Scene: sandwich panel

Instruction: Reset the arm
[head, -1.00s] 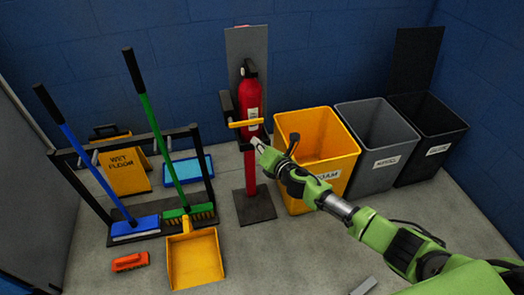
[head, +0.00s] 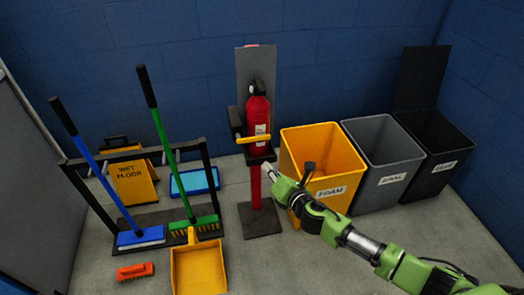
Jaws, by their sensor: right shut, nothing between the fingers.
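My right arm (head: 365,245) is green and comes in from the lower right. Its gripper (head: 268,170) is shut and empty, with its tip in front of the red post of the extinguisher stand. I cannot tell whether it touches the post. The red fire extinguisher (head: 257,110) stands upright on the stand, with a yellow bar (head: 253,139) across its front. The yellow bin (head: 322,150) is behind my arm, and my gripper's wrist hides part of its front. My left gripper is not in view.
A grey bin (head: 383,160) and a black bin (head: 437,145) stand right of the yellow one. A rack with a blue broom (head: 95,165), a green broom (head: 163,150) and a yellow dustpan (head: 199,268) is at left. An orange brush (head: 135,271) lies on the floor. Bare floor is at the lower middle.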

